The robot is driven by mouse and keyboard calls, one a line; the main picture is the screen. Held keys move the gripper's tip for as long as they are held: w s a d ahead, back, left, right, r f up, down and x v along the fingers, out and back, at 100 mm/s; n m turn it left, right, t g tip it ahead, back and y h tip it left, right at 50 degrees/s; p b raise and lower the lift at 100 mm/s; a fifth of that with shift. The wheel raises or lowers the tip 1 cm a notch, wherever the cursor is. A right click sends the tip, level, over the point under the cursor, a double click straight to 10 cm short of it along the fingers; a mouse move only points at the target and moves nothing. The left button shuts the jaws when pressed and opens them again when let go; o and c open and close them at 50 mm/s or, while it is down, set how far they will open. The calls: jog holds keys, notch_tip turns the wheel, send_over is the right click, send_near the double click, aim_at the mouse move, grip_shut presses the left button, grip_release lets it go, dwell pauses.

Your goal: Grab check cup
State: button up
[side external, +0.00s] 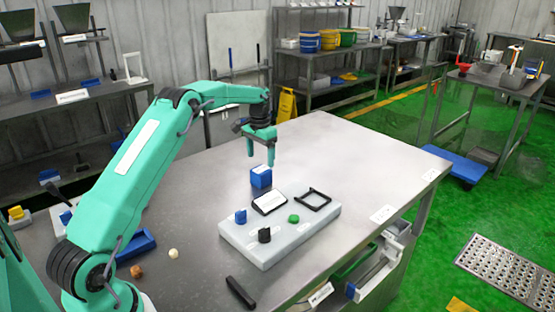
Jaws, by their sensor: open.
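My gripper (260,160) is open and points down, with its two green fingers apart. It is just above a blue block-like piece (261,178) with a pale top, which stands on the table behind the grey board. I cannot tell whether the fingers touch it. On the grey board (296,240) stand a small blue cup-like piece (240,216) and a small black cup-like piece (264,235). I cannot tell from the picture which of these is the check cup. Nothing shows between my fingers.
The board also holds a black-rimmed white plate (270,202), a black square frame (314,200) and a green piece (293,218). A black bar (240,293), a pale ball (173,253), an orange-brown piece (136,271) and a blue tray (135,246) lie nearby. The table's right side is mostly clear.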

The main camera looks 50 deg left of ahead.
aim_at(261, 169)
jog(key=shift+f, duration=0.75)
jog(key=shift+f, duration=0.1)
jog(key=shift+f, duration=2.5)
jog(key=shift+c, duration=0.5)
jog(key=c, duration=1)
